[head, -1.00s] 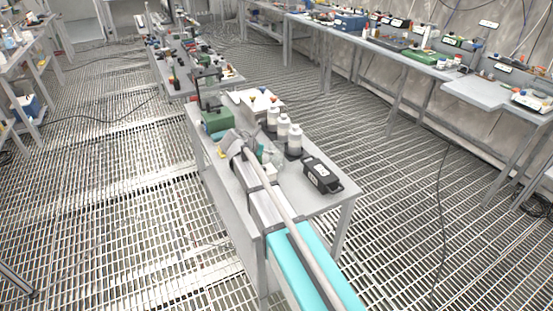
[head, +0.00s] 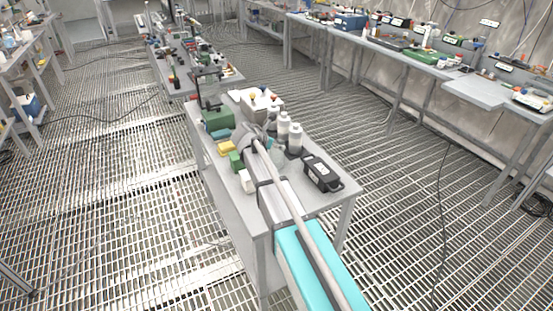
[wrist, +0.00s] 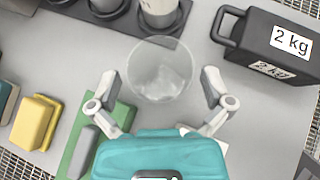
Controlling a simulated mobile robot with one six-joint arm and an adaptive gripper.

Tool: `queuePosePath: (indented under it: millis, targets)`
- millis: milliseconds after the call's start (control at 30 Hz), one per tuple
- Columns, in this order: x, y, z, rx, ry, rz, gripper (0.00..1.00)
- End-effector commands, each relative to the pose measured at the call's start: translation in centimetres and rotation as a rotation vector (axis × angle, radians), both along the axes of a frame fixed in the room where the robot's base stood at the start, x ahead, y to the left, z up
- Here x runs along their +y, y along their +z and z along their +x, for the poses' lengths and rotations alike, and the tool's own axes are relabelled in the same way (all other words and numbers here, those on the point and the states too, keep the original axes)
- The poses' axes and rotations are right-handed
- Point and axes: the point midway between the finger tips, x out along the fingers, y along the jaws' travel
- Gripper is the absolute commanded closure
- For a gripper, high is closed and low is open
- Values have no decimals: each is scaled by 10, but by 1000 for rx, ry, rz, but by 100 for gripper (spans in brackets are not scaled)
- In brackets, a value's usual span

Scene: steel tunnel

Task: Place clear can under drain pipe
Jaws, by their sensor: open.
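A clear can (wrist: 160,68), see-through and round, stands on the grey bench top in the wrist view. It shows faintly beside my arm's end in the head view (head: 277,156). My gripper (wrist: 161,84) is open, with one finger left of the can and one right of it. The can's near part reaches between the fingertips, with a gap on each side; nothing is held. In the head view my arm's end hides part of the bench around the can. I cannot make out a drain pipe in either view.
A black 2 kg weight (wrist: 272,42) stands right of the can. Bottles (head: 295,138) in a dark holder stand just behind it. A yellow block (wrist: 36,122) and a green block (wrist: 88,140) lie to the left. A white box (head: 262,100) is at the bench's back.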

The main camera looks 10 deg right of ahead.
Motion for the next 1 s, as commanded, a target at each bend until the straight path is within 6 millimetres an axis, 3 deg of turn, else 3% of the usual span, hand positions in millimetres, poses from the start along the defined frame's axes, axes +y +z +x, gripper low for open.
queuePosePath:
  millis: [167, 767, 1000]
  targets:
    - [-8, -10, 7, 0, -1, 0, 0]
    - [-9, -9, 8, -1, -1, 1, 0]
    - [-9, -9, 8, -1, -1, 1, 41]
